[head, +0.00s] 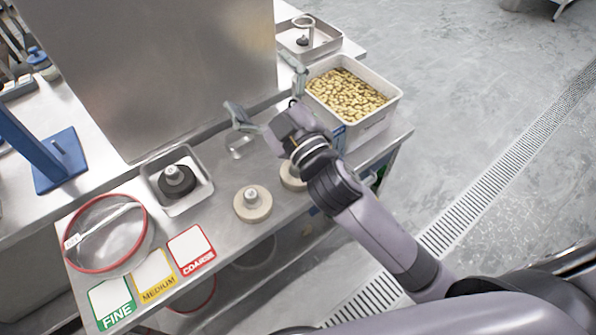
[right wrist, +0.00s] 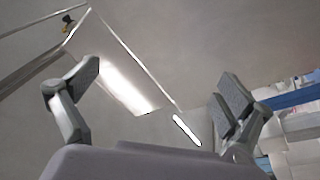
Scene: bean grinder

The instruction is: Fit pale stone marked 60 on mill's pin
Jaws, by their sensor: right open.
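A pale round stone (head: 253,213) with a metal knob on top lies on the steel bench. A second pale stone (head: 291,181) is to its right, partly hidden by my right arm. I cannot read a 60 on either. A blue stand (head: 62,165) at the far left has a short upright pin on its base; I cannot tell whether it is the mill. My right gripper (head: 265,90) is open and empty, above the bench beyond the stones. In the right wrist view its fingers (right wrist: 160,95) are spread with nothing between them. My left gripper is out of view.
A dark stone (head: 177,184) sits in a metal tray (head: 205,191). A red-rimmed sieve (head: 146,222) and FINE, MEDIUM and COARSE cards (head: 153,272) lie at the front left. A bin of beans (head: 352,96) stands right of my gripper. A tall steel panel (head: 190,70) rises behind.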

